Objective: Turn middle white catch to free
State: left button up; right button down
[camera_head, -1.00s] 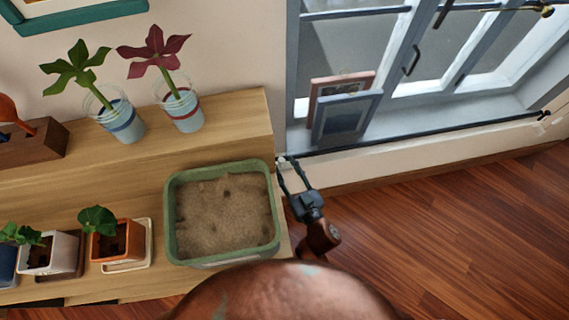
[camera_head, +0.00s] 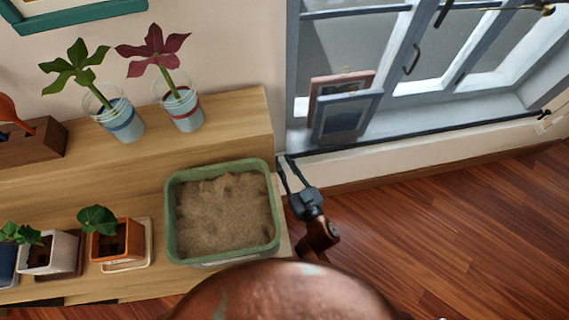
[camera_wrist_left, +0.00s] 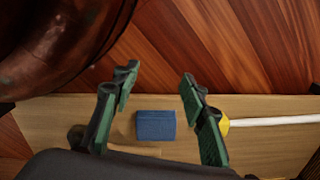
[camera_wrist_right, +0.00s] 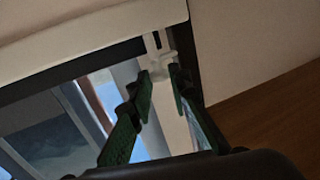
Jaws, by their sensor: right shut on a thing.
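A white catch (camera_wrist_right: 158,58) shows in the right wrist view, under a pale ledge and against a dark bar. My right gripper (camera_wrist_right: 160,75) has its green-padded fingers on either side of the catch and is shut on it. In the head view my right gripper (camera_head: 284,160) is at the left end of the window's lower edge, just right of the shelf; the catch is too small to make out there. My left gripper (camera_wrist_left: 157,80) is open and empty in its wrist view. It is not seen in the head view.
A green sand tray (camera_head: 172,215) stands on the wooden shelf just left of my right gripper. Potted plants (camera_head: 184,105) stand further left. Two frames (camera_head: 345,115) lean inside the window. A blue block (camera_wrist_left: 155,125) lies on wood beyond my left gripper. The floor at right is clear.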

pick_arm(q)
jog(key=shift+w, duration=0.1)
pick_arm(e)
jog(key=n+g+y+p, duration=0.1)
jog(key=p, duration=0.1)
jog(key=shift+r+y+p, duration=0.15)
jog(key=shift+y+p, duration=0.25)
pick_arm(q)
jog(key=s+f, duration=0.5)
jog(key=s, duration=0.1)
jog(key=shift+a, duration=0.35)
pick_arm(e)
jog(key=shift+n, duration=0.3)
pick_arm(q)
jog(key=shift+f, duration=0.1)
pick_arm(e)
jog(key=c, duration=1.8)
grip_release()
jog(key=shift+d, duration=0.1)
jog(key=shift+s+d, duration=0.15)
jog(key=v, duration=1.1)
jog(key=shift+s+d, duration=0.15)
jog(key=shift+d, duration=0.05)
